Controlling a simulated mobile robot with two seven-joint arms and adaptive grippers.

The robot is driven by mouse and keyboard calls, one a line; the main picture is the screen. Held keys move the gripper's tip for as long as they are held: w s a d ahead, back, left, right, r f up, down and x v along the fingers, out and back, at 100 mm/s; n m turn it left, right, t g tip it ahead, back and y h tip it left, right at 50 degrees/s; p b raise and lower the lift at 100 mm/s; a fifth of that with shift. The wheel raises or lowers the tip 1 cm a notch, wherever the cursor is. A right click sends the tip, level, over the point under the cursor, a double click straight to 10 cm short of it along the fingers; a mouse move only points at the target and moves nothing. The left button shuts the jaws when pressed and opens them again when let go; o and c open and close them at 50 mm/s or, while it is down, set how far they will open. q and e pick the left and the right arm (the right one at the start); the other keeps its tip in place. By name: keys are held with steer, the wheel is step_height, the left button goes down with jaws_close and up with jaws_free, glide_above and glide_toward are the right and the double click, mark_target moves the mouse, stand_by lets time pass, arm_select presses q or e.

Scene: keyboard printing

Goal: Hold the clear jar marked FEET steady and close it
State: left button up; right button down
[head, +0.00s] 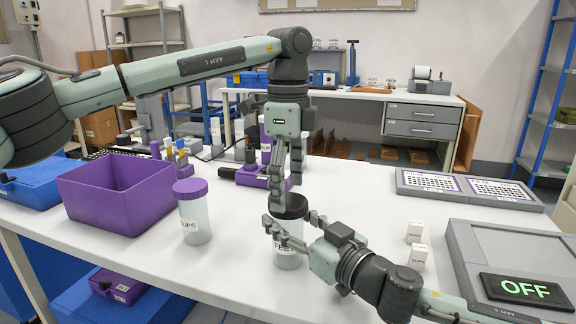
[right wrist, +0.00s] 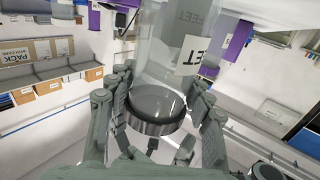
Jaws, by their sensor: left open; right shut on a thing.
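The clear jar (head: 288,260) stands upright on the white table, its label partly covered in the head view. My left gripper (head: 287,183) is open, pointing down just above the lid; contact is unclear.
A second jar with a purple lid (head: 193,211) stands to the left, beside a purple bin (head: 118,196). Purple-based equipment (head: 262,175) stands behind.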

arm_select(q)
steer(key=shift+f, duration=0.8)
steer(key=shift+c, duration=0.3)
